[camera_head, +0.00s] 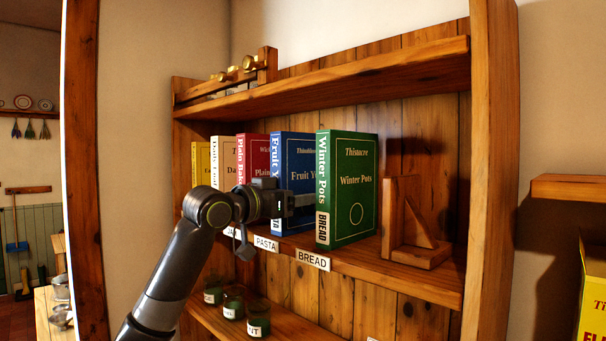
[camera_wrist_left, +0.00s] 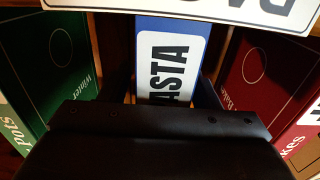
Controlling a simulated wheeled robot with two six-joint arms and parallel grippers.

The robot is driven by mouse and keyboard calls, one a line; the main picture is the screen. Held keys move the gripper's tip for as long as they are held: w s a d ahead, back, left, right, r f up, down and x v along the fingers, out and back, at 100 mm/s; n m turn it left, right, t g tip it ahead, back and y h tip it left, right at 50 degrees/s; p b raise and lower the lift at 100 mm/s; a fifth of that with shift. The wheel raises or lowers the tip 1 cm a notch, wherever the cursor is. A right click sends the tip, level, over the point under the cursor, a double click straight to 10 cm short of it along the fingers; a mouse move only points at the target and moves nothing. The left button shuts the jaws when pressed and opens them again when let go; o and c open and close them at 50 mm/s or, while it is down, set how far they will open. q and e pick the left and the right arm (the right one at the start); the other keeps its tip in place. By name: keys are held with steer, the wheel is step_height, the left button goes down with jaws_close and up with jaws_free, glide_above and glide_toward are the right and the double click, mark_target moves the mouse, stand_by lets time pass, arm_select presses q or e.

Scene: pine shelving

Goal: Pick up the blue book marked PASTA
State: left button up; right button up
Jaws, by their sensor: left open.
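The blue book (camera_head: 299,160) stands upright on the middle shelf between a red book (camera_head: 254,158) and a green book (camera_head: 348,190). In the head view my left gripper (camera_head: 299,203) is in front of its lower part and hides most of its spine label. In the left wrist view the blue spine (camera_wrist_left: 185,25) shows a white label, with "ASTA" readable. My left gripper is open there, its dark body across the bottom of the picture and the spine between its fingers. I cannot tell whether the fingers touch the book. My right gripper is out of view.
A wooden bookend (camera_head: 412,225) stands right of the green book. Cream and yellow books stand left of the red one. White PASTA (camera_head: 266,243) and BREAD (camera_head: 313,260) cards mark the shelf edge. Several labelled jars (camera_head: 233,302) stand below. The upper shelf (camera_head: 340,75) is overhead.

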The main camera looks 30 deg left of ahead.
arm_select(q)
steer(key=shift+c, duration=0.5)
jaws_close()
steer(key=shift+a+r, duration=0.1)
